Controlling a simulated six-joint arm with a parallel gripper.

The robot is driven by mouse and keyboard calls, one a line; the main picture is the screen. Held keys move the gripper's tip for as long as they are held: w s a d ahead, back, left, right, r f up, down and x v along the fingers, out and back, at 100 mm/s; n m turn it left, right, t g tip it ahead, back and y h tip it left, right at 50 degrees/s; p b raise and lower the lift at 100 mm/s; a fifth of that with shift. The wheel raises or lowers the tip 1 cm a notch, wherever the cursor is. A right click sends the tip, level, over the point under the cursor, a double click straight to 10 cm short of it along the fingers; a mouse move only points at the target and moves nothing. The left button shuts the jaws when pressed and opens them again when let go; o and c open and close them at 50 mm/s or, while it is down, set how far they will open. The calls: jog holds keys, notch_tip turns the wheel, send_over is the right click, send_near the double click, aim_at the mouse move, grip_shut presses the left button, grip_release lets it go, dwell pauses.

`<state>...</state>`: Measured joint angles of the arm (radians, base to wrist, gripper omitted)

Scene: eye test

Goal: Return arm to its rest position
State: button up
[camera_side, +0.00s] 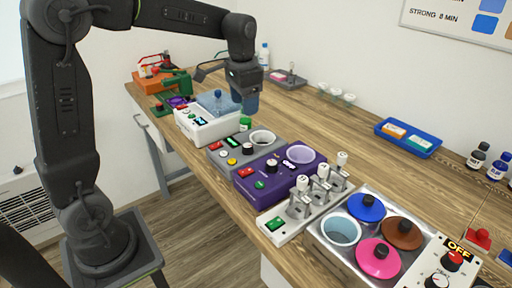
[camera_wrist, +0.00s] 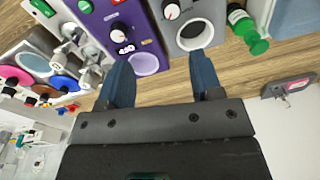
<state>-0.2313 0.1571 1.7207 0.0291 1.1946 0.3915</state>
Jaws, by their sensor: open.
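My gripper (camera_side: 246,100) hangs at the end of my raised arm, above the wooden bench. The grey device with a round well (camera_wrist: 190,34) and the purple device with a pale round well (camera_wrist: 144,63) show beyond the fingertips. I cannot tell the exact height of the fingertips above the bench.
A green-capped bottle (camera_wrist: 248,30) stands near the grey device. A clamp row (camera_side: 308,198) and a metal tray with coloured lids (camera_side: 318,240) are at the front right. A blue tray (camera_side: 408,138) lies by the wall. Bench (camera_side: 320,124) between is clear.

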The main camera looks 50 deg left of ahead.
jog(key=s+d+n+t, duration=0.1)
jog(key=s+d, duration=0.4)
jog(key=s, duration=0.5)
jog(key=s+d+n+t, duration=0.1)
jog(key=s+d+t, duration=0.3)
jog(key=s, duration=0.6)
jog(key=shift+d+r, duration=0.15)
jog(key=shift+d, duration=0.3)
